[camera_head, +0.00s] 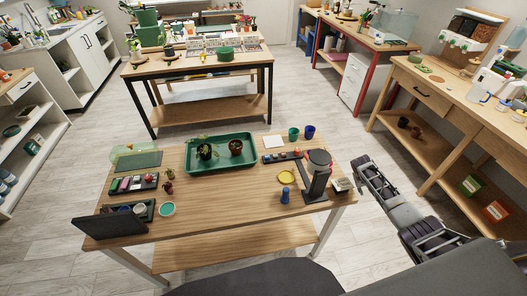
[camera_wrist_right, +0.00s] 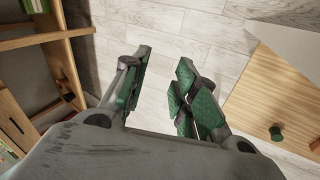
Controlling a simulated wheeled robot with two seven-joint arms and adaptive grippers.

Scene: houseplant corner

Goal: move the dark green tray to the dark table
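The dark green tray (camera_head: 221,164) lies on the near wooden table (camera_head: 230,199). It holds a trailing leafy plant (camera_head: 205,151) and a dark red-brown pot (camera_head: 236,147). My right gripper (camera_head: 371,174) is over the floor, off the right end of this table and well apart from the tray. In the right wrist view its green-padded fingers (camera_wrist_right: 158,88) stand apart with bare floor between them, open and empty. A table with black legs (camera_head: 197,70) stands farther back; no table with a fully dark top shows clearly. My left gripper is not in view.
A grey cylindrical device (camera_head: 318,172), a yellow dish (camera_head: 286,177) and a blue cup (camera_head: 285,194) stand right of the tray. A dark upright panel (camera_head: 110,225) is at the front left. The black-legged table carries pots and small trays. Floor is free between the tables.

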